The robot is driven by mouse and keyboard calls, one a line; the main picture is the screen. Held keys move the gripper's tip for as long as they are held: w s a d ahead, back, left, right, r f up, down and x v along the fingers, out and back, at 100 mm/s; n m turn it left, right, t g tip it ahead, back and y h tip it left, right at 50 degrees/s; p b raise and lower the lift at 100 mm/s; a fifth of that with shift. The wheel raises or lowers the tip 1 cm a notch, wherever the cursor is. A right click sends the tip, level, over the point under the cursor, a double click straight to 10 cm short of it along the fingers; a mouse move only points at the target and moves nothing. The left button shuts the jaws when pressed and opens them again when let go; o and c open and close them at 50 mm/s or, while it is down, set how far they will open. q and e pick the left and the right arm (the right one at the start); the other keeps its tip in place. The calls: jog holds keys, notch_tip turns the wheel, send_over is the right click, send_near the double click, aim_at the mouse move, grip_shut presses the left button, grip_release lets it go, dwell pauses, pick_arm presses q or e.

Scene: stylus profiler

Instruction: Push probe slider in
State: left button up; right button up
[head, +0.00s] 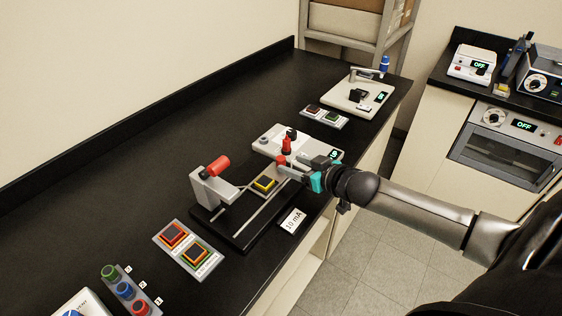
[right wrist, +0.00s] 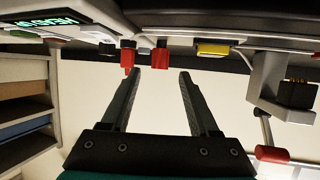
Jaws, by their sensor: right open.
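The device is a black base (head: 238,226) with two pale rails, a grey upright block (head: 212,187) with a red handle (head: 217,166) at its left, and a yellow pad (head: 265,183) near the middle. Near the right end is a small red piece (head: 281,159); I cannot tell for sure whether it is the probe slider. My right gripper (head: 293,165) is over this end, fingers pointing left. In the right wrist view, the open, empty fingers (right wrist: 160,76) have a red piece (right wrist: 160,58) just beyond the gap between their tips. My left gripper is out of view.
A white unit (head: 265,146) with a red knob and green display stands just behind the gripper. A "10 mA" card (head: 293,221) lies in front. Button plates (head: 187,248) and colored knobs (head: 125,290) are at front left.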

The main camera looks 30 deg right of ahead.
aim_at(284, 161)
jog(key=shift+b+x, duration=0.7)
jog(key=shift+x, duration=2.4)
grip_shut()
